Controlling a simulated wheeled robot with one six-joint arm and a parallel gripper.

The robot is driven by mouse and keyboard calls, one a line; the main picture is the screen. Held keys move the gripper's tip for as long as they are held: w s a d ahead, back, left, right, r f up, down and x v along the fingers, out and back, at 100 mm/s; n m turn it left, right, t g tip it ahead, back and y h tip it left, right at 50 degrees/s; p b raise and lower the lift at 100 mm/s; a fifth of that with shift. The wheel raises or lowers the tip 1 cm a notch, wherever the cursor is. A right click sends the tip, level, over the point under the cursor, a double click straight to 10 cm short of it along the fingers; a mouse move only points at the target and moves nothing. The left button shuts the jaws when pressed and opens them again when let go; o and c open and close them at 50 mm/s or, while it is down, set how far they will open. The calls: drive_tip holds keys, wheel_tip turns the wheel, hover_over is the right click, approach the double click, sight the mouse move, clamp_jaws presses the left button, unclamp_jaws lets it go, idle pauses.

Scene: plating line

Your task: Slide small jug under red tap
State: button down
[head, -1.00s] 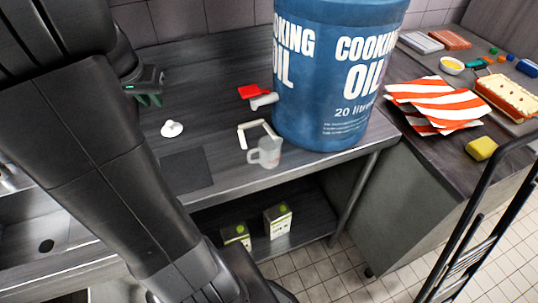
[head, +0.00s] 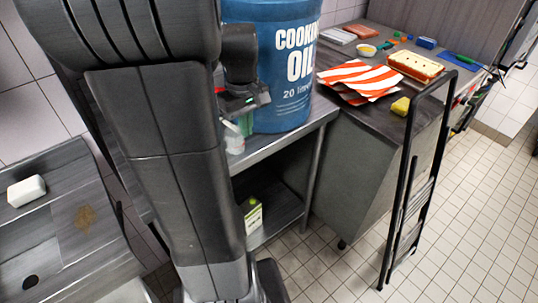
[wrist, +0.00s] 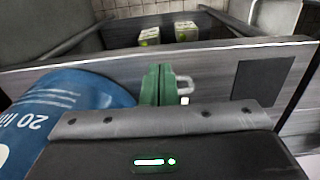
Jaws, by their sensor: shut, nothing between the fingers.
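The small jug (head: 235,142) is a pale, see-through jug standing near the front edge of the counter, left of the oil drum. My arm partly covers it in the head view. In the wrist view its pale handle (wrist: 184,86) shows just right of the fingers, and the rest is hidden. A sliver of the red tap lever (head: 219,90) shows beside my arm at the drum; the spout is mostly hidden. My gripper (wrist: 157,85) is shut and empty, its green fingers close to the jug; I cannot tell whether they touch. It also shows in the head view (head: 246,118).
The blue oil drum (head: 290,70) stands close on the gripper's right in the head view. A dark square mat (wrist: 263,80) lies on the counter. Cartons (head: 252,215) stand on the shelf below. A striped cloth (head: 358,80) and yellow sponge (head: 400,106) lie on the right counter.

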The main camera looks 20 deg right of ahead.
drive_tip(key=f, duration=1)
drive_tip(key=shift+s+d+f, duration=0.1)
drive_tip(key=shift+s+d, duration=0.2)
drive_tip(key=shift+s, duration=0.05)
drive_tip(key=shift+w+a+p, duration=0.2)
drive_tip(key=shift+w+p, duration=0.05)
drive_tip(key=shift+w, duration=0.4)
drive_tip(key=shift+w+a+p, duration=0.2)
drive_tip(key=shift+w, duration=0.4)
drive_tip(key=shift+w+a, duration=0.25)
drive_tip(key=shift+w, duration=0.5)
drive_tip(key=w, duration=0.2)
drive_tip(key=w+a, duration=0.1)
drive_tip(key=w, duration=0.1)
drive_tip(key=w+a, duration=0.1)
drive_tip(key=w, duration=0.1)
drive_tip(key=shift+w+a+p, duration=0.2)
drive_tip(key=shift+w+p, duration=0.15)
drive_tip(key=shift+w, duration=0.05)
drive_tip(key=shift+s, duration=0.2)
